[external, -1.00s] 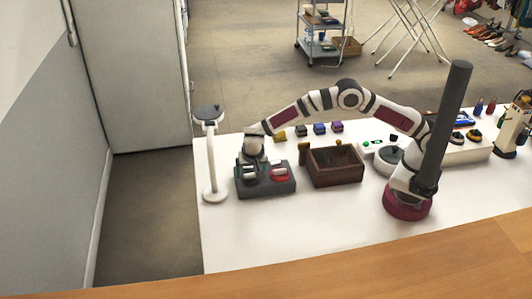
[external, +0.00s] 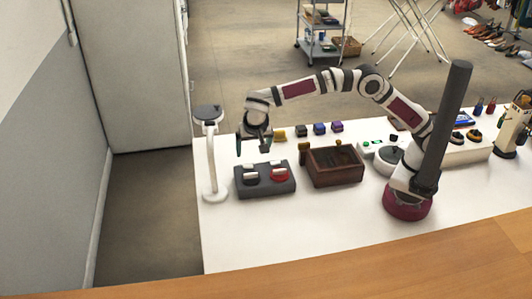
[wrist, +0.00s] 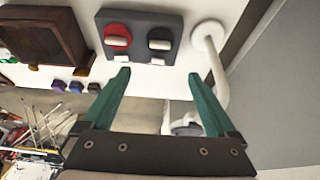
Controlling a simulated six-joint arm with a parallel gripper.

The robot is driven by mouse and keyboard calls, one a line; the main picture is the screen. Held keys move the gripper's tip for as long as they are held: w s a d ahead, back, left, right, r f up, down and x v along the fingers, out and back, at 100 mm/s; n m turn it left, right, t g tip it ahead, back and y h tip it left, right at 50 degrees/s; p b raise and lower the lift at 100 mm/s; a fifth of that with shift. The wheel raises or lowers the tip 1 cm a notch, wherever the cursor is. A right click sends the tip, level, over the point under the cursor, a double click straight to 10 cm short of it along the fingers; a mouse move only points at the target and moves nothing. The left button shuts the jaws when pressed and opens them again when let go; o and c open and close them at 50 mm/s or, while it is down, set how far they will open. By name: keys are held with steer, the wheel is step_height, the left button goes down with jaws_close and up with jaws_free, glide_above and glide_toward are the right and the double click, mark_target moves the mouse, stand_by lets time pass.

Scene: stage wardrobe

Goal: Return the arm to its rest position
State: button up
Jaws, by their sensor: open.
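My gripper (external: 254,147) is raised above the left end of the white table (external: 226,240), behind and above a dark grey block (external: 266,191). In the wrist view my gripper (wrist: 158,95) shows two green fingers spread wide with nothing between them. The dark block (wrist: 140,14) carries a red round piece (wrist: 117,37) and a black round piece (wrist: 160,39), each with a white bar. The red piece also shows at the block's right in the external view (external: 279,174). My fingers are clear of the block.
A brown open box (external: 334,178) is right of the block. Small coloured blocks (external: 319,129) line the back edge. A dark upright post (external: 447,120) stands before my arm's base.

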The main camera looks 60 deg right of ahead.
steer(key=shift+r, duration=0.2)
steer(key=s+d+r+g+y, duration=0.1)
steer(key=s+d+r, duration=0.15)
steer(key=d, duration=0.35)
steer(key=s+d+r+n+g, duration=0.1)
steer(key=s+d+r, duration=0.1)
steer(key=s+d, duration=0.3)
steer(key=s+d+r+g+y, duration=0.1)
steer(key=s+d+r, duration=0.1)
steer(key=d, duration=0.4)
steer(key=s+d+f+y, duration=0.1)
steer(key=s+d, duration=0.1)
steer(key=s, duration=0.5)
steer(key=s+d+f+n+y, duration=0.1)
steer(key=s+d+f, duration=0.1)
steer(key=s, duration=0.5)
steer(key=s+d+f+n+y, duration=0.1)
steer(key=s+d+f, duration=0.1)
steer(key=s, duration=0.5)
steer(key=shift+s+d+f+g, duration=0.25)
steer(key=shift+s+d+g, duration=0.1)
steer(key=shift+d, duration=0.45)
